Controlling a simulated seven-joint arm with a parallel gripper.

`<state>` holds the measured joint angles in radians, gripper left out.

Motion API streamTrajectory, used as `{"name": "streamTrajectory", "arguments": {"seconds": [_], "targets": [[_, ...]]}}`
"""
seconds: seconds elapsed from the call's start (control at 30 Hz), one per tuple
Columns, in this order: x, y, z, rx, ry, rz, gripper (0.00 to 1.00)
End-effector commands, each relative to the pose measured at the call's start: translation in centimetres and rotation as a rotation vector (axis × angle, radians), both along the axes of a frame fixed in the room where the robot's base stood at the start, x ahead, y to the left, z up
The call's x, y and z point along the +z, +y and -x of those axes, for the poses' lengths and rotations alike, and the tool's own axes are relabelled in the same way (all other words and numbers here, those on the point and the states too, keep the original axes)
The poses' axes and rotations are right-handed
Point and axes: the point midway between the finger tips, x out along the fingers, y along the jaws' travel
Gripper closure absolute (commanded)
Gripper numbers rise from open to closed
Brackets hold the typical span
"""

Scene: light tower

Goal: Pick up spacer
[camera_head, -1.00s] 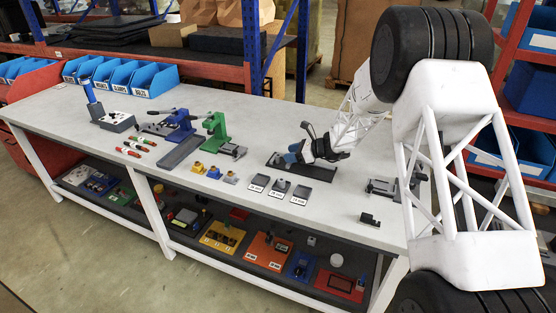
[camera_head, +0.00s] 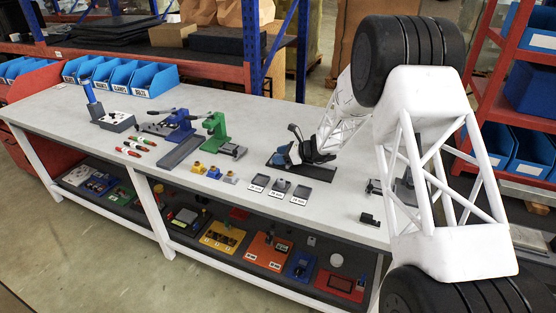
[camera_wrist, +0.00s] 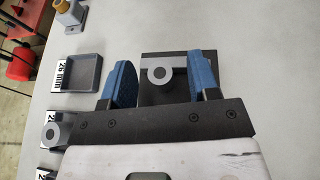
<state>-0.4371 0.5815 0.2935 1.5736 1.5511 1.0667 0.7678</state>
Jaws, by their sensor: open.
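A grey ring-shaped spacer (camera_wrist: 160,75) shows between my fingers in the wrist view, at a dark fixture plate (camera_wrist: 152,95). My gripper (camera_wrist: 160,68) is open, with one blue finger on each side of this spacer; gaps show on both sides. In the head view my gripper (camera_head: 285,157) is low over the dark plate (camera_head: 322,173) and hides that spacer. A second grey spacer (camera_wrist: 55,131) stands at the middle labelled tray; it also shows in the head view (camera_head: 281,183).
Labelled trays (camera_head: 301,191) stand near the table's front edge; the nearest tray in the wrist view (camera_wrist: 84,73) is empty. A green press (camera_head: 216,131) and a blue press (camera_head: 181,124) stand to the left. A small black block (camera_head: 370,219) lies at the right front.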

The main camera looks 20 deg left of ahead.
Motion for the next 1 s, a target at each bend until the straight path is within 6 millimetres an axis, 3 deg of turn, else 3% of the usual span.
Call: {"name": "streamTrajectory", "arguments": {"seconds": [0.13, 0.5, 1.0], "targets": [[0.00, 0.00, 0.01, 0.000, 0.000, 0.000, 0.45], [-0.01, 0.00, 0.01, 0.000, 0.000, 0.000, 1.00], [0.87, 0.00, 0.00, 0.000, -0.001, 0.000, 1.00]]}}
